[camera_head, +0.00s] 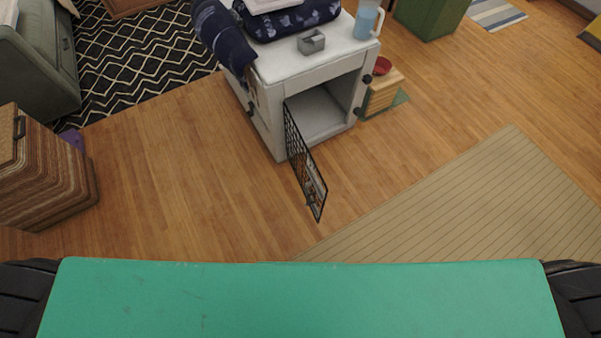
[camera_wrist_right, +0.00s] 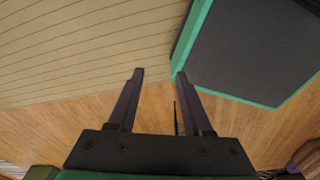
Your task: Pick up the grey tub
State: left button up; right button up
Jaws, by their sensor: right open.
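The grey tub (camera_head: 311,41) is a small open grey box. It sits on top of the white cabinet (camera_head: 300,66), near its front edge, in the head view. The tub does not show in the right wrist view. My right gripper (camera_wrist_right: 158,76) is open and empty in the right wrist view, with its fingers apart above the floor, far from the tub. My left gripper is not in the head view.
The cabinet's mesh door (camera_head: 305,166) hangs open toward me. A blue pitcher (camera_head: 367,20), dark patterned cloth (camera_head: 222,38) and patterned bag (camera_head: 290,20) are around the tub. A wooden crate (camera_head: 381,94) with a red bowl (camera_head: 382,66) stands right. Wooden floor (camera_head: 190,190) ahead is clear.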

aim_at(312, 41)
jog(key=i+j, duration=0.25)
jog(key=i+j+z, duration=0.15)
jog(key=j, duration=0.3)
jog(key=i+j, duration=0.35)
jog(key=i+j+z, duration=0.1)
jog(key=i+j, duration=0.15)
jog(key=j, duration=0.15)
jog(key=i+j+z, duration=0.1)
jog(key=j, duration=0.3)
jog(key=i+j, duration=0.3)
jog(key=i+j+z, duration=0.05)
jog(key=j, duration=0.05)
